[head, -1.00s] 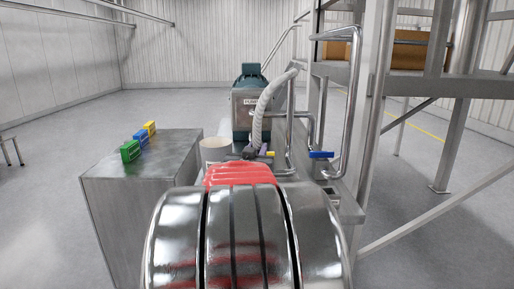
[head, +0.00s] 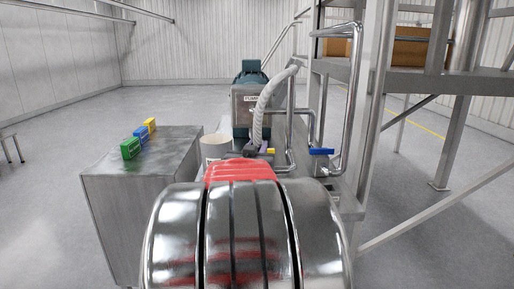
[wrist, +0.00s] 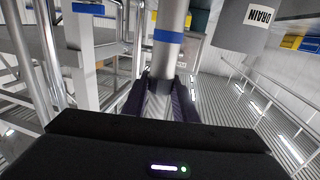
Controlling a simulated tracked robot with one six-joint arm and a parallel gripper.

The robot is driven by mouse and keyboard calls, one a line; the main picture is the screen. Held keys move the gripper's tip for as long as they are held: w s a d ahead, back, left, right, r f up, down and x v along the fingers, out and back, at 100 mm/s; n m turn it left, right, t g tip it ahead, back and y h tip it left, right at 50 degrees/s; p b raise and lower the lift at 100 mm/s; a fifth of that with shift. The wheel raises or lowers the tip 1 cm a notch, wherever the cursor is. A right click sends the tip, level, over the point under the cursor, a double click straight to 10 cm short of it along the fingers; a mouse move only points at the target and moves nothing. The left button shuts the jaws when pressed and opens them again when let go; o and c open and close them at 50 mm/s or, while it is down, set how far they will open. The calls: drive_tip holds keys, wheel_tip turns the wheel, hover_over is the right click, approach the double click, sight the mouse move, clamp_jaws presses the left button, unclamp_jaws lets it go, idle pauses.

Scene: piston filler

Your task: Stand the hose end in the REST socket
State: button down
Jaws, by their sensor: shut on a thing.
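The grey ribbed hose (head: 262,108) arches down from the pipework in front of the pump in the head view. Its metal end (wrist: 166,60) with a blue band stands between the dark fingers of my gripper (wrist: 163,84) in the wrist view. The gripper is shut on it. In the head view my gripper (head: 252,150) is small and mostly hidden behind my own red and metal arm links. I cannot make out the REST socket in either view.
A metal cabinet (head: 145,190) bears green, blue and yellow blocks. The pump (head: 248,105) stands behind. A blue-handled valve (head: 320,152), pipes and platform frame are right.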

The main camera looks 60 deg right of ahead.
drive_tip(key=shift+f, duration=1.6)
idle(0.3)
drive_tip(key=shift+f, duration=0.95)
drive_tip(key=c, duration=1.3)
unclamp_jaws()
drive_tip(key=shift+c, duration=0.2)
drive_tip(key=shift+f, duration=0.1)
